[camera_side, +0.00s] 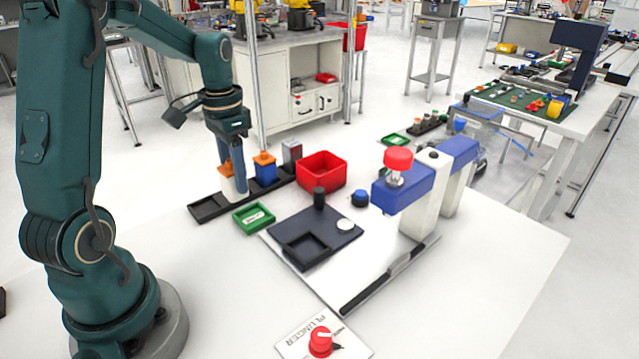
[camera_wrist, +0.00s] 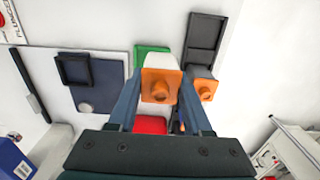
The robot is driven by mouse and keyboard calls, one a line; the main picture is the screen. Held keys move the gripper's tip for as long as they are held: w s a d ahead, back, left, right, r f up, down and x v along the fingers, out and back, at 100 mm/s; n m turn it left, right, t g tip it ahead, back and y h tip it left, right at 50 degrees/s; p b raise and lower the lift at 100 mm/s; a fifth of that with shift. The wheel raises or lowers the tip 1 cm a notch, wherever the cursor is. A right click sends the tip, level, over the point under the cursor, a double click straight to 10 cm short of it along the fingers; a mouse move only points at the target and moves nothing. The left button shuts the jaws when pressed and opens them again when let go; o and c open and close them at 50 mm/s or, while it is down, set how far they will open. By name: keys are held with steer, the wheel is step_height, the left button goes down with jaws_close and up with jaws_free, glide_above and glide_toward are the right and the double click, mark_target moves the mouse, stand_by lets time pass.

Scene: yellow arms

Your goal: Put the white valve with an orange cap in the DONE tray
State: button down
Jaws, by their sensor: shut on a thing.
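The white valve with an orange cap (camera_wrist: 161,85) is between my gripper's fingers in the wrist view, its white body showing beyond the cap. In the side view its orange cap (camera_side: 226,167) shows at my gripper (camera_side: 236,187), which is shut on it over the black rack.
A red bin (camera_side: 321,170) stands to the right. A dark fixture plate (camera_side: 335,228) and a blue-and-white press (camera_side: 415,195) stand farther right.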

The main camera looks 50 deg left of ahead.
steer(key=shift+w+d+f, duration=0.75)
steer(key=shift+w+f, duration=0.1)
steer(key=shift+w, duration=0.2)
steer(key=shift+f, duration=1.95)
steer(key=shift+c, duration=1.6)
jaws_free()
steer(key=shift+f, duration=0.1)
